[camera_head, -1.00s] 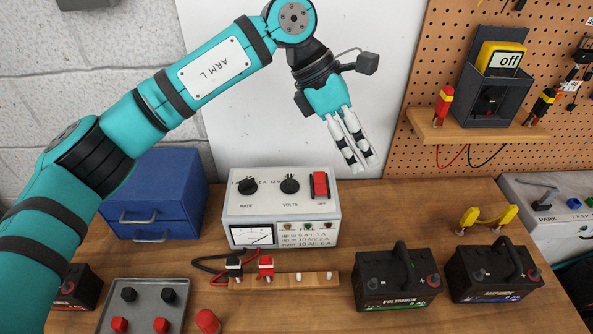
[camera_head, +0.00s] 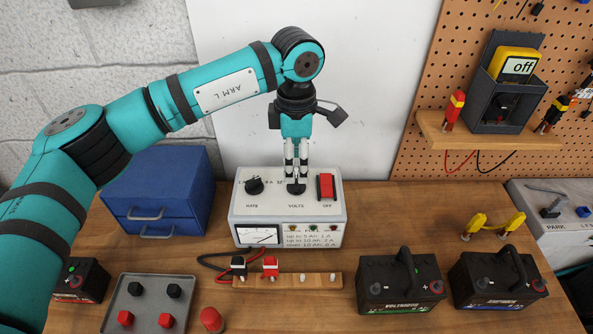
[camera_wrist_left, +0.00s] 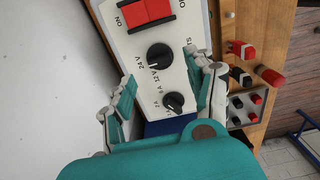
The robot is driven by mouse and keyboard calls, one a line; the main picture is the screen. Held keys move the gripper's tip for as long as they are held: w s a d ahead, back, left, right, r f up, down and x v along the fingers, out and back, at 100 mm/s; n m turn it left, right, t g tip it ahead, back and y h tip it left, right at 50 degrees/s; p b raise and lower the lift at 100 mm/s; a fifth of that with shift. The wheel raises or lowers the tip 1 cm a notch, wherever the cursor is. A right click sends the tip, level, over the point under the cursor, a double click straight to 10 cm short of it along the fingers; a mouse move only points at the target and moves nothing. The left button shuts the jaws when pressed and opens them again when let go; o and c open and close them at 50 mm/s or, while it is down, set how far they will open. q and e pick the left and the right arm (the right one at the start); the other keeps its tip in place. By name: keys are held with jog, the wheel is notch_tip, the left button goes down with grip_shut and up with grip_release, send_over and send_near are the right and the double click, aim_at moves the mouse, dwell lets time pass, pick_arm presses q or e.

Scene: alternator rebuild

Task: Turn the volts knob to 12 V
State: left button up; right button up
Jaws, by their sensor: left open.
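The charger (camera_head: 244,211) is a pale box on the bench with a black rate knob (camera_head: 254,186), a black volts knob (camera_head: 296,188) and a red switch (camera_head: 326,186) on its sloped top. My left gripper (camera_head: 296,176) points down over the volts knob, its open fingers hiding part of it. In the left wrist view the volts knob (camera_wrist_left: 160,56) shows between and beyond the two fingers, with 12 V and 24 V labels beside it. Its white mark faces the label side; I cannot tell which label exactly. Contact is unclear. My right gripper is not in view.
A blue drawer box (camera_head: 155,190) stands left of the charger. A wooden strip (camera_head: 288,281) with red and black clamps lies in front. Two batteries (camera_head: 400,283) stand to the right, and a grey tray (camera_head: 148,303) at front left.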

aim_at(296, 179)
pick_arm(q)
jog(key=shift+f+p, duration=0.45)
jog(key=shift+f, duration=2.05)
jog(key=c, duration=1.1)
